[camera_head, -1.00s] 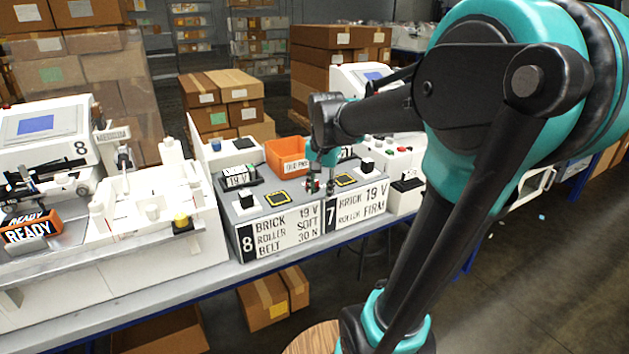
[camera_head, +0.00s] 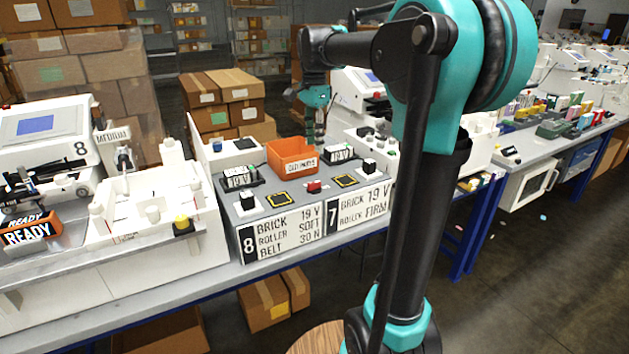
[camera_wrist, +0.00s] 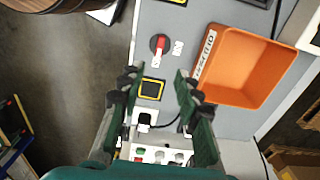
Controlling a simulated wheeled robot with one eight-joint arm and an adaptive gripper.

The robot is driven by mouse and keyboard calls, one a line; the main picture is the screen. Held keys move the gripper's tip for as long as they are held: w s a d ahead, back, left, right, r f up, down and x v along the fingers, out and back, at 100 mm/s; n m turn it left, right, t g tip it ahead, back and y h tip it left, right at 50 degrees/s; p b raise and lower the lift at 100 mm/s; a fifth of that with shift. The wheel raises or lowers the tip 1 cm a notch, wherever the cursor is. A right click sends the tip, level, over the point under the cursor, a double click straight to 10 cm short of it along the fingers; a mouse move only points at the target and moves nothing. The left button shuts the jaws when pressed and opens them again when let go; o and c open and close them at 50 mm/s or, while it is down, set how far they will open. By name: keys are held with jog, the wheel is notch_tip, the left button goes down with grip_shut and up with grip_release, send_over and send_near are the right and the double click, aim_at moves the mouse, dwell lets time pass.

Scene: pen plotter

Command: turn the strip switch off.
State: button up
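A small red switch (camera_head: 314,187) sits on the grey top of the panel, between two yellow-edged black squares. In the wrist view the red switch (camera_wrist: 160,45) is a red lever on a dark round base with two small white labels, too small to read surely. My gripper (camera_head: 317,140) hangs above and behind the switch, by the right end of an orange bin, apart from the switch. In the wrist view my gripper (camera_wrist: 156,87) has its two dark green fingers spread with nothing between them. The switch lies beyond the fingertips there.
The orange bin (camera_head: 292,157) stands behind the switch; it is large at right in the wrist view (camera_wrist: 240,70). Black-and-white blocks (camera_head: 248,200) and brick labels line the panel front. A white box with buttons (camera_head: 365,133) stands right. Stacked cartons (camera_head: 235,85) stand behind.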

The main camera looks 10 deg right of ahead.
aim_at(314, 182)
notch_tip(314, 182, down, 14)
jog(key=shift+r, duration=0.15)
jog(key=shift+c, duration=0.3)
grip_shut()
